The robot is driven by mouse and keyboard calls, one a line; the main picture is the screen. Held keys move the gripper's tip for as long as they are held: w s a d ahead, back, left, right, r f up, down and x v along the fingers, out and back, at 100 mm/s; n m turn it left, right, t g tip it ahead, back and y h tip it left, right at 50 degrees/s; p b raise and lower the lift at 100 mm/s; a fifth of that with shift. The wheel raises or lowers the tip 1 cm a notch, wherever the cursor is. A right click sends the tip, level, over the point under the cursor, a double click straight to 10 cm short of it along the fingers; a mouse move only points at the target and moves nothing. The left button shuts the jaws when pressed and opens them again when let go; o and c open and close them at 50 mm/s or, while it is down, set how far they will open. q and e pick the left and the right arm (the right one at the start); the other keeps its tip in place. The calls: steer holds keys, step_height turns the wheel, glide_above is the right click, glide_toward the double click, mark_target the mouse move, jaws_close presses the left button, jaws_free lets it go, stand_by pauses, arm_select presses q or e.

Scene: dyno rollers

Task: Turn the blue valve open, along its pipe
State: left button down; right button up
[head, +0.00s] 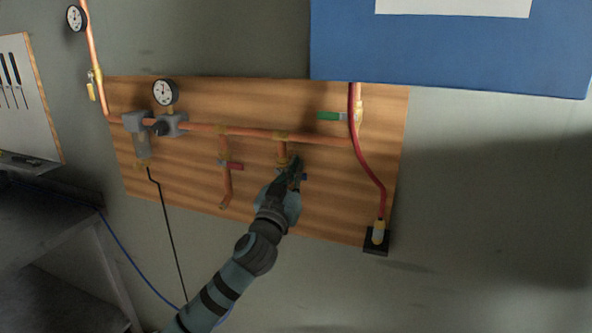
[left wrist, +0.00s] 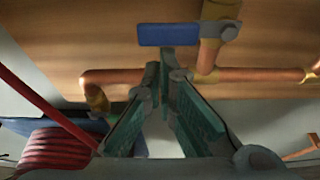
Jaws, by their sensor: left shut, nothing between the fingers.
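The blue valve handle (left wrist: 186,34) lies crosswise to its short copper pipe (left wrist: 208,56) in the left wrist view. In the head view only a small bit of the blue handle (head: 305,176) shows beside my gripper; the rest is hidden. My left gripper (head: 296,166) is in front of the wooden board at this valve. In the wrist view the fingers of my left gripper (left wrist: 166,68) are shut and empty, with the tips close to the handle's lower edge. Whether they touch it I cannot tell. My right gripper is not in view.
The wooden board (head: 190,188) also bears a red valve handle (head: 233,166) to the left, a green one (head: 329,116) up to the right, and a gauge (head: 165,92). A red hose (head: 371,178) hangs at the right. A blue panel (head: 440,50) is above.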

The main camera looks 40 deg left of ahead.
arm_select(q)
steer(key=shift+d+f+m+h, duration=0.1)
steer(key=shift+f+m+h, duration=0.15)
steer(key=shift+m, duration=0.35)
steer(key=shift+d+f+m+h, duration=0.15)
steer(key=shift+m+h, duration=0.1)
steer(key=shift+m, duration=0.35)
step_height(320, 180, down, 2)
steer(key=m+h+p, duration=0.1)
steer(key=m+h, duration=0.1)
steer(key=m, duration=0.3)
step_height(320, 180, down, 5)
steer(key=a+m+h+p, duration=0.1)
steer(key=a+m+h, duration=0.1)
steer(key=m, duration=0.6)
steer(key=shift+s+a+f+g+h, duration=0.25)
steer(key=shift+s+g+h, duration=0.15)
steer(key=shift+h, duration=0.3)
steer(key=shift+a, duration=0.1)
